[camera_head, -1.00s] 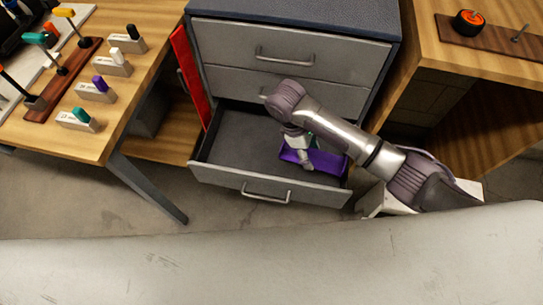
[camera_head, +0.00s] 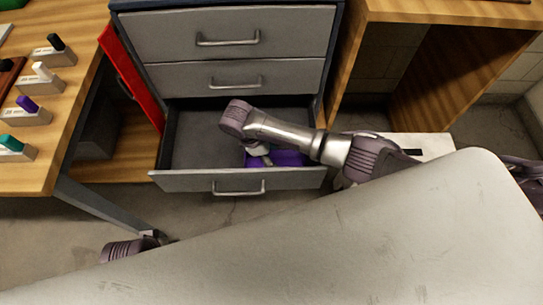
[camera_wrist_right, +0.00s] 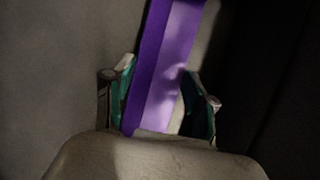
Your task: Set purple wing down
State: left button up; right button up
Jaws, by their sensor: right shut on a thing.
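The purple wing (camera_head: 291,159) is a flat purple strip inside the open bottom drawer (camera_head: 201,140), in its right part. It also shows in the right wrist view (camera_wrist_right: 171,65), running up between the two teal-padded fingers. My right gripper (camera_wrist_right: 160,100) is shut on the wing, with its fingers at the wing's two sides. In the head view my right gripper (camera_head: 262,157) reaches down into the drawer, partly hidden by my arm and the drawer front. Whether the wing touches the drawer floor cannot be told. My left gripper does not show clearly.
The grey cabinet (camera_head: 228,35) has two shut drawers above the open one. A red panel (camera_head: 131,78) stands at its left. A wooden table (camera_head: 40,170) with labelled blocks is at the left, a wooden bench (camera_head: 440,12) at the right. The drawer's left part is clear.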

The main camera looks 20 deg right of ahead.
jog(key=shift+f, duration=0.15)
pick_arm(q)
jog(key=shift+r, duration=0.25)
pick_arm(e)
jog(key=o, duration=1.1)
jog(key=shift+f, duration=0.1)
jog(key=shift+o, duration=0.2)
jog(key=shift+a+r, duration=0.15)
jog(key=shift+r, duration=0.3)
pick_arm(q)
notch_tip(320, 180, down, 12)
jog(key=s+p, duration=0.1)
jog(key=p, duration=0.2)
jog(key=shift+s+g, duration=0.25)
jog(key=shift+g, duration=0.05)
pick_arm(e)
jog(key=v, duration=1.1)
jog(key=shift+r, duration=0.2)
